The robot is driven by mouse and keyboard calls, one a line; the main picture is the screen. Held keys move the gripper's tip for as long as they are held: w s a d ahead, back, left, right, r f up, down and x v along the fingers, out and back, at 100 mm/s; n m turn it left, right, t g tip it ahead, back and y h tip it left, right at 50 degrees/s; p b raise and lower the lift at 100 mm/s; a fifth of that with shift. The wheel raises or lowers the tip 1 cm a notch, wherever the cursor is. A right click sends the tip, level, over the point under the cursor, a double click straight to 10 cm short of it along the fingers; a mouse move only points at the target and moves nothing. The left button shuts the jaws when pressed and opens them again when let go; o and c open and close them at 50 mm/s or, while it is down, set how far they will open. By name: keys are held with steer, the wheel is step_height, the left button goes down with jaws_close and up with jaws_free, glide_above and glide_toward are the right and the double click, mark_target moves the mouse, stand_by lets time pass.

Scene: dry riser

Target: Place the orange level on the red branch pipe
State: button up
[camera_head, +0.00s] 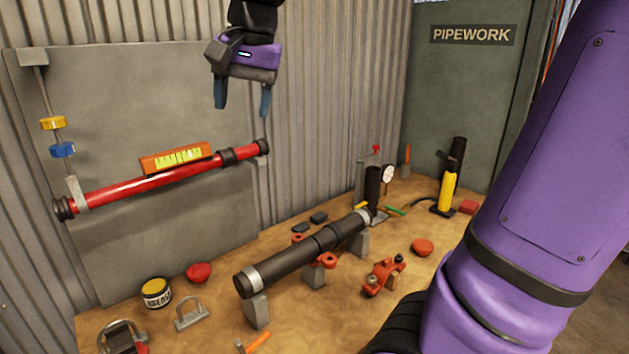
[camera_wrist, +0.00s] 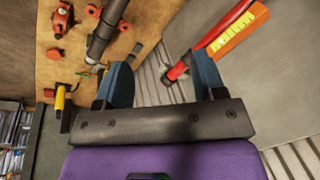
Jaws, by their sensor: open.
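The orange level (camera_head: 176,158), with a yellow scale face, rests along the top of the red branch pipe (camera_head: 150,184) on the grey wall panel. The pipe slopes up to the right, and the level tilts with it. Both also show in the wrist view, the level (camera_wrist: 234,37) at the top right and the pipe (camera_wrist: 216,35) beside it. My gripper (camera_head: 242,104) is open and empty, above and to the right of the level, clear of it. In the wrist view its two blue fingers (camera_wrist: 163,80) stand apart with nothing between them.
A black pipe (camera_head: 305,255) lies on grey supports on the wooden bench (camera_head: 225,325). Red clamp parts (camera_head: 383,277), a yellow tin (camera_head: 156,292), a red cap (camera_head: 199,272) and a yellow hand pump (camera_head: 447,190) stand around it. Yellow and blue rings (camera_head: 60,138) hang at the left. Air around my gripper is clear.

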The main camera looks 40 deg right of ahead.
steer(key=s+f+n+t, duration=0.1)
steer(key=s+f+n, duration=0.3)
steer(key=s, duration=0.4)
steer(key=s+f+n+t, duration=0.1)
steer(key=s+f+n, duration=0.3)
steer(key=s, duration=0.4)
steer(key=shift+s+d+f+h, duration=0.15)
steer(key=shift+d+f+h, duration=0.25)
steer(key=shift+f, duration=0.35)
steer(key=shift+o, duration=0.2)
steer(key=shift+t, duration=0.3)
stand_by(0.3)
